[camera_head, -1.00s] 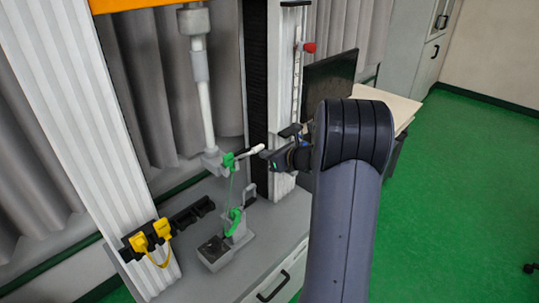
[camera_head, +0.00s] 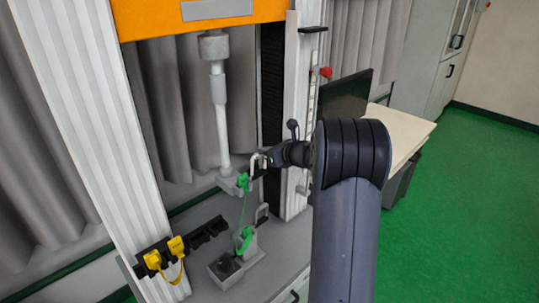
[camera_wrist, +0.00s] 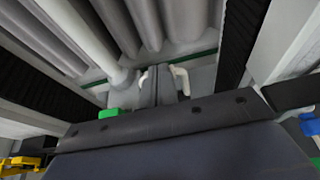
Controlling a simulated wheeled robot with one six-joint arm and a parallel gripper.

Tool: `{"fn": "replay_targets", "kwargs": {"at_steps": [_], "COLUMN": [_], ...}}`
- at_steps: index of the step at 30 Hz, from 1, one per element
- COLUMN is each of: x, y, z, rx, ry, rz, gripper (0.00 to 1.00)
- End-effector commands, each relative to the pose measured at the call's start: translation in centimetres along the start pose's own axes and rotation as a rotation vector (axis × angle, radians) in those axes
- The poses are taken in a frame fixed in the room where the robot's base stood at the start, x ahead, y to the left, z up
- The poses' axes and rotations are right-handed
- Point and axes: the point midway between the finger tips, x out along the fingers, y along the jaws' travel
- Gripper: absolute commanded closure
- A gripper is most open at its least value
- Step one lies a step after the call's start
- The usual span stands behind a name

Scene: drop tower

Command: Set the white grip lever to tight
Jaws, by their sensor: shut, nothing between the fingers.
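The white grip lever (camera_head: 253,164) is at the right side of the upper grip (camera_head: 232,184), which has a green part. It looks steep, with its upper end by my fingertips. My gripper (camera_head: 268,160) is shut, close to the right of the lever; I cannot tell whether they touch. In the wrist view, my shut fingers (camera_wrist: 167,86) stand above the dark gripper body. A white curved piece (camera_wrist: 181,78) shows to their right and a shorter one to their left. I cannot tell which of these is the lever. The fingers hide what lies behind them.
A green strip runs down to the lower grip (camera_head: 247,243) on the grey base. Yellow clips (camera_head: 165,252) hang on a black rack at left. White columns (camera_head: 110,130) flank the space. A monitor (camera_head: 345,97) stands on a desk at right.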

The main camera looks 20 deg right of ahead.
Motion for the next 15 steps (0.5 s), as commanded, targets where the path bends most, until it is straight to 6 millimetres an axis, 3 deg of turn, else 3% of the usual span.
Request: {"fn": "replay_targets", "kwargs": {"at_steps": [15], "x": [0.56], "y": [0.03], "z": [0.5], "rx": [-0.001], "ry": [-0.001], "rz": [0.0], "gripper": [1.0]}}
